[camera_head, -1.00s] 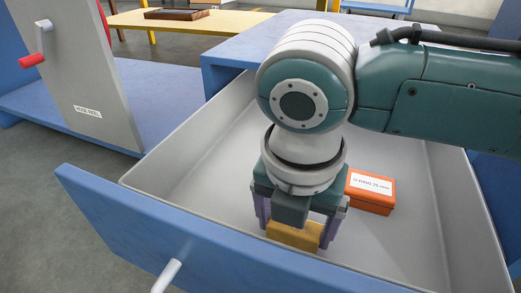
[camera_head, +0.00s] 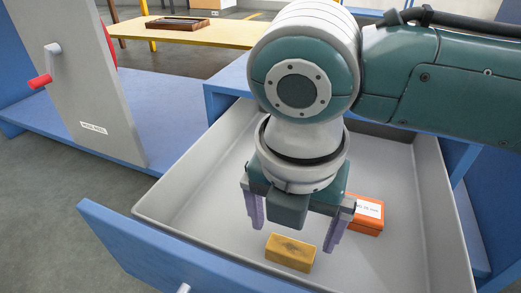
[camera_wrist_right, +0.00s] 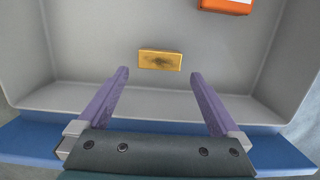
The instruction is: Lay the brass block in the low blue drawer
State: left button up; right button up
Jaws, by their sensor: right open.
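The brass block (camera_head: 290,252) lies flat on the grey floor of the open blue-fronted drawer (camera_head: 160,262), near its front. It also shows in the right wrist view (camera_wrist_right: 160,60), beyond the fingertips and between their lines. My right gripper (camera_head: 294,236) is above the drawer, open and empty, with its purple fingers apart and clear of the block. Its fingers also show in the right wrist view (camera_wrist_right: 158,72). My left gripper is in neither view.
An orange box with a white label (camera_head: 366,222) lies in the drawer, right of the block; it also shows in the wrist view (camera_wrist_right: 225,5). A grey panel with a red-tipped crank (camera_head: 75,70) stands at left. A yellow table (camera_head: 200,36) with a brown tray (camera_head: 178,23) is behind.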

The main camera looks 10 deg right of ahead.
pick_arm(q)
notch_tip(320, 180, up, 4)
jog(key=p, duration=0.2)
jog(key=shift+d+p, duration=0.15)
jog(key=shift+p, duration=0.15)
pick_arm(e)
jog(key=r, duration=0.5)
jog(key=shift+s+a+r, duration=0.2)
jog(key=shift+s+a, duration=0.05)
jog(key=shift+s, duration=0.1)
